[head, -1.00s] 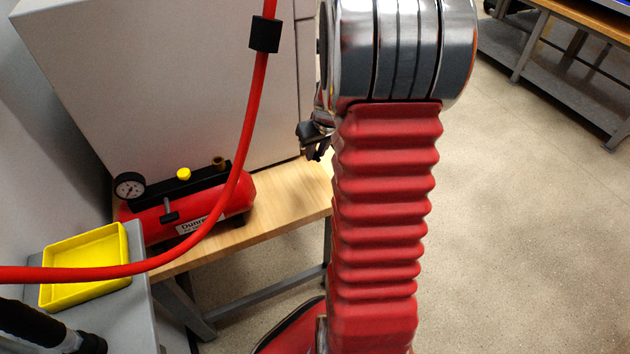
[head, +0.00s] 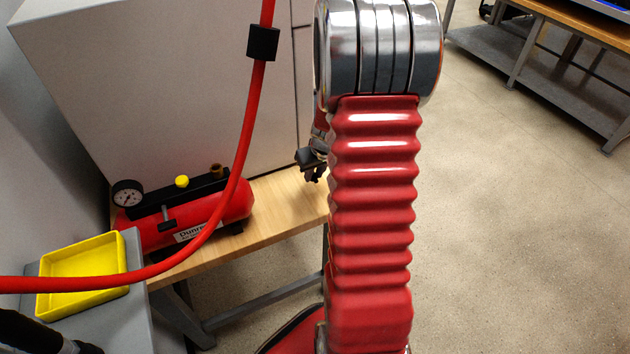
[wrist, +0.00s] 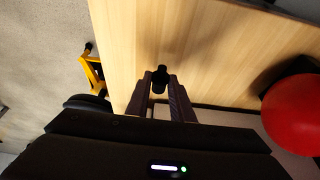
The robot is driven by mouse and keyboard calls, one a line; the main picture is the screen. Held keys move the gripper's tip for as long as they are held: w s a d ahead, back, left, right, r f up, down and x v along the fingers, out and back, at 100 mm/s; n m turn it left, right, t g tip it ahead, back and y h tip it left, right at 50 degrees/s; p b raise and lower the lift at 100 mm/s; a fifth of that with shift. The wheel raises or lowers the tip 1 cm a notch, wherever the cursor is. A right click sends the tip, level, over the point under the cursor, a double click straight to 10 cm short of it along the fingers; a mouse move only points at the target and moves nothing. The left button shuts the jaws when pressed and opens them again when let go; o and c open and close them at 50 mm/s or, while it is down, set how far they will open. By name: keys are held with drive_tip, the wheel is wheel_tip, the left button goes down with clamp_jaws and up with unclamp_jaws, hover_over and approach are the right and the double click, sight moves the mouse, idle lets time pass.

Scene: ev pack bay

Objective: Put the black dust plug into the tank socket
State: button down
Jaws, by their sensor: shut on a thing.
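The black dust plug (wrist: 159,79) is between the two fingertips of my gripper (wrist: 160,88) in the wrist view, above the bare wooden bench top. In the head view my gripper (head: 313,172) is small, dark and partly hidden behind my arm. It is to the right of the red tank (head: 230,200) and apart from it. The tank lies on the bench, and its rounded red end (wrist: 295,112) shows at the right of the wrist view.
The tank carries a gauge (head: 127,193), a yellow cap (head: 182,181) and a small valve handle (head: 167,218). A red hose (head: 243,150) hangs in front of it. A yellow tray (head: 82,275) is at the lower left. A grey cabinet (head: 170,80) stands behind the bench (head: 285,205).

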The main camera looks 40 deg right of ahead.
sight(315, 179)
drive_tip(key=shift+f, duration=0.1)
drive_tip(key=shift+f, duration=1.8)
drive_tip(key=c, duration=1.6)
unclamp_jaws()
drive_tip(key=shift+o, duration=0.2)
drive_tip(key=v, duration=1.2)
